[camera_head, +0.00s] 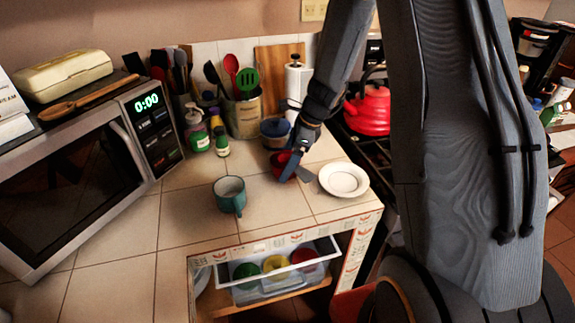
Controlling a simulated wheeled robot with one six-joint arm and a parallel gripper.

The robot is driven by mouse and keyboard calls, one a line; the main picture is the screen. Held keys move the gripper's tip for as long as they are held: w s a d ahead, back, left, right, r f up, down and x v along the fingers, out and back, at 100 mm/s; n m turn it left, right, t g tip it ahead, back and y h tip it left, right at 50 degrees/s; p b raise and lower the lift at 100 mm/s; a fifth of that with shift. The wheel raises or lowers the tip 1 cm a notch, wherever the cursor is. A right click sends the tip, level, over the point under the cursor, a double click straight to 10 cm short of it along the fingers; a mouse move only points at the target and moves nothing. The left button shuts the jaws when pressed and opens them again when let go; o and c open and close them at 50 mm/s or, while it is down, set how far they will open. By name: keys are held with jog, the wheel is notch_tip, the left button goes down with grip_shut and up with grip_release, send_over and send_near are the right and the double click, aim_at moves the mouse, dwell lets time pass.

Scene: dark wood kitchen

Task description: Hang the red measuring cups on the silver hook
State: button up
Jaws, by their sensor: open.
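A small red object (281,160), which looks like the red measuring cups, is on the tiled counter between the teal mug and the white plate. My gripper (290,173) reaches down over it from above. Its fingers are open and cover part of the red object. Whether they touch it cannot be told. I cannot make out a silver hook in this view.
A teal mug (229,194) stands left of my gripper, a white plate (343,180) to its right. A blue pot (276,132) and a utensil holder (243,116) stand behind. An open drawer (270,279) with coloured bowls is below; a microwave (75,178) fills the left.

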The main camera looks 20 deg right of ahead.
jog(key=shift+c, duration=0.2)
jog(key=c, duration=1.2)
jog(key=shift+o, duration=0.2)
notch_tip(320, 180, up, 10)
jog(key=shift+r+b, duration=0.1)
jog(key=shift+b, duration=1)
